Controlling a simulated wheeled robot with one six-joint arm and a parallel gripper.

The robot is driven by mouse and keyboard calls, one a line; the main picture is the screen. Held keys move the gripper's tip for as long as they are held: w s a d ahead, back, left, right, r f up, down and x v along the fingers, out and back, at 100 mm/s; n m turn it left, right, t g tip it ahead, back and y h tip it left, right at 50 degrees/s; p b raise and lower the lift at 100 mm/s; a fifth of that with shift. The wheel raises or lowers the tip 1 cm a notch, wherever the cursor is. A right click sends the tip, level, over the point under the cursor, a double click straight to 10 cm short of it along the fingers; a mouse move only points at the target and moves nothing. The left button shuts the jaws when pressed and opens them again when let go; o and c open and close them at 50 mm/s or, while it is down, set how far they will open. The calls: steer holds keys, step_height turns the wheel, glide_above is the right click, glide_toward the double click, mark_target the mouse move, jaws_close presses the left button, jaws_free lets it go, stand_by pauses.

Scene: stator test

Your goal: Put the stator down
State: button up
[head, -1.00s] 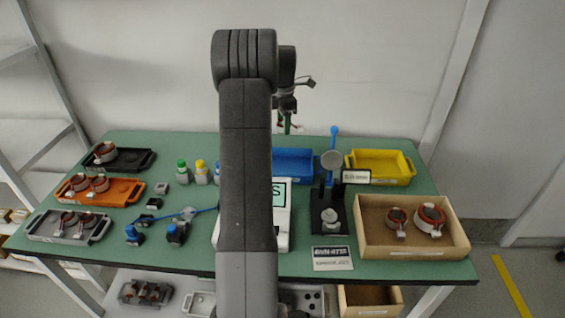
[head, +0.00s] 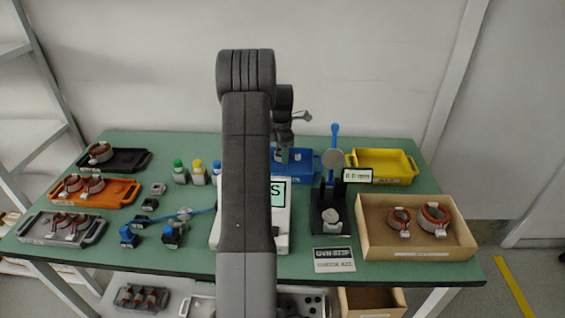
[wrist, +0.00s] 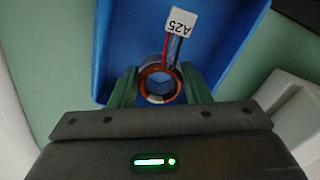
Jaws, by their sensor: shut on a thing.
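In the wrist view my gripper (wrist: 160,92) is shut on a stator (wrist: 161,68), a copper-wound ring with red and dark leads and a white tag (wrist: 180,22) marked A25. The stator is over the blue tray (wrist: 112,35); I cannot tell whether it touches the tray floor. In the head view the blue tray (head: 307,172) stands at the back middle of the green table. My gripper (head: 283,156) shows beside my arm at that tray's left part, and the stator there is too small to make out.
The yellow tray (head: 414,173) stands right of the blue one. A black test stand (head: 318,205) with a blue lever is in front. A cardboard box (head: 370,244) with two stators is at the front right. Black, orange and grey trays (head: 32,232) line the left. Small bottles (head: 197,172) stand left of my arm.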

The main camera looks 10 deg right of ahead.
mark_target(282, 169)
steer(key=shift+f, duration=2.1)
steer(key=o, duration=1.2)
steer(key=shift+c, duration=0.2)
step_height(282, 169, up, 12)
steer(key=shift+r+b, duration=0.15)
steer(key=shift+b, duration=0.25)
step_height(282, 169, down, 12)
steer(key=shift+f+p, duration=0.15)
steer(key=shift+p, duration=0.45)
step_height(282, 169, up, 3)
steer(key=shift+f, duration=0.2)
steer(key=shift+r, duration=0.55)
